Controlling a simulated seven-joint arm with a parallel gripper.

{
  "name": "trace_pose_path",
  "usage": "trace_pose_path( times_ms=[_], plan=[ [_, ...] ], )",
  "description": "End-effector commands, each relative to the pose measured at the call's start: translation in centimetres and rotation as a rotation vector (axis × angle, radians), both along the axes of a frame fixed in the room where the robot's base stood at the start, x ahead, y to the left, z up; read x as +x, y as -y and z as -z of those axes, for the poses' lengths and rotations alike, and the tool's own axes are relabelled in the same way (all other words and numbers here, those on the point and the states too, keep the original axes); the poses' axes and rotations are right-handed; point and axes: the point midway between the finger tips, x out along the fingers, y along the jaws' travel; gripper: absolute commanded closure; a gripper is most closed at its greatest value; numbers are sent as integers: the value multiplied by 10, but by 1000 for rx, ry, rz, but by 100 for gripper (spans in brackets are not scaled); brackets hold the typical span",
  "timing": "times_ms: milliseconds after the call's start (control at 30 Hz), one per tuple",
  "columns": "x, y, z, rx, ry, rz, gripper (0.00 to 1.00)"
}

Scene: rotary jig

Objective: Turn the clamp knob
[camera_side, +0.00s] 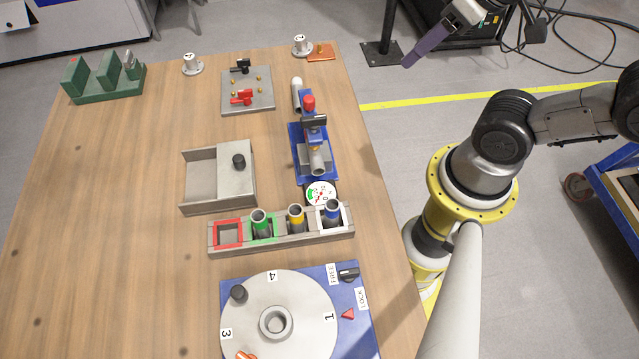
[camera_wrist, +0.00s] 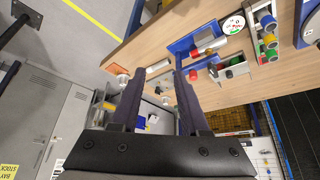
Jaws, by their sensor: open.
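The rotary jig has a blue base (camera_side: 357,322) with a round pale disc (camera_side: 290,295), cut off by the bottom edge of the side view. A black clamp knob (camera_side: 349,273) sits at its upper right corner, between the FREE and LOCK labels. A red triangle (camera_side: 347,314) lies beside the disc, near the numeral 1. The disc carries a black handle knob (camera_side: 239,293) and a central hub (camera_side: 276,323). My gripper (camera_side: 407,62) is high at the top right of the side view, far from the knob. In the wrist view my gripper (camera_wrist: 159,72) is open and empty.
A rack (camera_side: 335,237) with several coloured cylinders stands just behind the jig. Behind it are a gauge (camera_side: 321,194), a blue fixture (camera_side: 302,160), an open grey box (camera_side: 217,202), a valve plate (camera_side: 247,100) and a green stand (camera_side: 105,92). The table's left side is bare.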

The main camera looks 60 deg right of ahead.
Motion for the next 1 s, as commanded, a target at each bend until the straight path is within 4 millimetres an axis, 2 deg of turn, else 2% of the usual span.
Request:
trace_pose_path(
  times_ms=[300,433,567,667,800,1000],
  plan=[
    [-5,0,0,-19,-26,-37,55],
    [2,-2,-23,-53,-65,-120,55],
    [22,-15,-46,-87,-150,-263,55],
    [42,-30,-59,-110,-221,-382,55],
    [73,-62,-69,-144,-324,-555,55],
    [105,-109,-60,-178,-423,-712,55]
  ],
)
